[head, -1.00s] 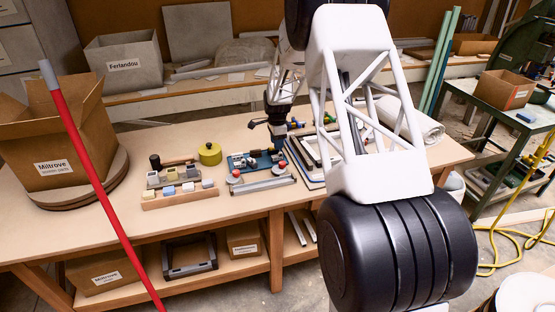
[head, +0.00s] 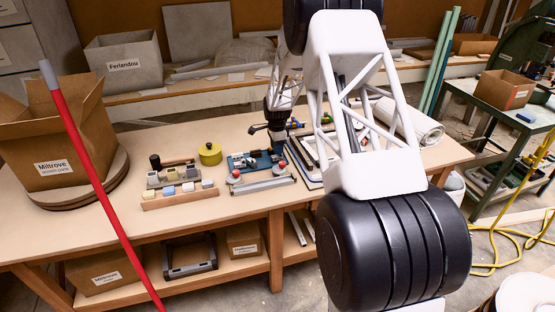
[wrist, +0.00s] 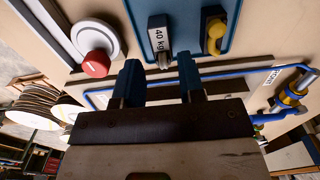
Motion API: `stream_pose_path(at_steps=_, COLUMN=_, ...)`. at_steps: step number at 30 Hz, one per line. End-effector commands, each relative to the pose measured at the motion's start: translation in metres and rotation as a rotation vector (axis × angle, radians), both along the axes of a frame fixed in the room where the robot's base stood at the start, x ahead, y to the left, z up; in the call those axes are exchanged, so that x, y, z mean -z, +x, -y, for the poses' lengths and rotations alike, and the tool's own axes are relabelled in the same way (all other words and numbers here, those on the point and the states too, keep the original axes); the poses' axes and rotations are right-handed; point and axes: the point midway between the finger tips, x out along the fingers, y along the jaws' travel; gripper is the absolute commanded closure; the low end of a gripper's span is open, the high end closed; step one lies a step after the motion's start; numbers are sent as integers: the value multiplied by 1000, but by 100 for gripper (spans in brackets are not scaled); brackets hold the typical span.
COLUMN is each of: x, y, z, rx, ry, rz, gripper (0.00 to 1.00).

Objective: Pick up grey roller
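I cannot tell for certain which thing is the grey roller. A small grey metal piece (wrist: 164,61) shows below a block labelled "40 kg" (wrist: 158,35) on a blue plate. The blue plate (wrist: 183,50) also carries a dark holder with a yellow part (wrist: 215,33). In the head view, the blue plate (head: 240,158) lies on the bench with small parts on it. My gripper (wrist: 161,80) has two blue fingertips spread apart, one on each side of the grey piece in the picture. Nothing shows clamped between them. In the head view the fingertips are small and hard to make out.
A round red knob (wrist: 96,63) on a white base is left of the plate. A blue-and-yellow part (wrist: 292,95) is at the right. A wooden rack with blocks (head: 180,194), a yellow tin (head: 210,153) and a large cardboard box (head: 55,135) stand on the bench.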

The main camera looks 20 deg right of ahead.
Motion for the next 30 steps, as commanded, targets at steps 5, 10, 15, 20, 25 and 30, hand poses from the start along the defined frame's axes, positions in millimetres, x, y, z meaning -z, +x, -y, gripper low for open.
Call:
stream_pose_path(at_steps=5, x=9, y=0, z=-2, rx=0, ry=0, rz=-2, gripper=64)
stream_pose_path(at_steps=10, x=27, y=1, z=-4, rx=0, ry=0, rz=-2, gripper=64)
stream_pose_path(at_steps=15, x=44, y=1, z=-5, rx=0, ry=0, rz=-2, gripper=64)
stream_pose_path(at_steps=20, x=51, y=1, z=-5, rx=0, ry=0, rz=0, gripper=64)
stream_pose_path(at_steps=25, x=52, y=1, z=-5, rx=0, ry=0, rz=0, gripper=64)
stream_pose_path(at_steps=30, x=52, y=1, z=-5, rx=0, ry=0, rz=0, gripper=64)
